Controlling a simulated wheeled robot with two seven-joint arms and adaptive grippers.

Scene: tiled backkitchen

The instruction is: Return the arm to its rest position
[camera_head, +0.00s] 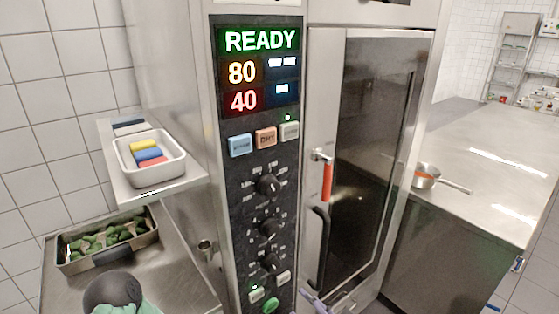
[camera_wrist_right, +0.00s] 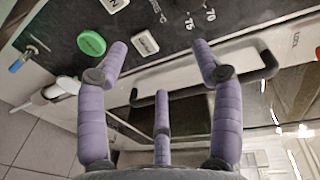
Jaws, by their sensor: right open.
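My right gripper (camera_wrist_right: 160,62) has purple fingers spread open with nothing between them. In the wrist view it is in front of the oven's black control panel (camera_wrist_right: 180,22) and dark door handle (camera_wrist_right: 255,60); I cannot tell whether it touches them. In the head view only its purple fingertips (camera_head: 318,301) show at the bottom edge, below the handle. A dark rounded shape with green parts at the lower left appears to be my left gripper (camera_head: 125,306); its fingers are mostly cut off.
The oven display (camera_head: 260,68) reads READY, 80 and 40. A red-handled latch (camera_head: 326,178) is on the glass door. At left are a tray of coloured blocks (camera_head: 150,172) and a pan of green pieces (camera_head: 75,262).

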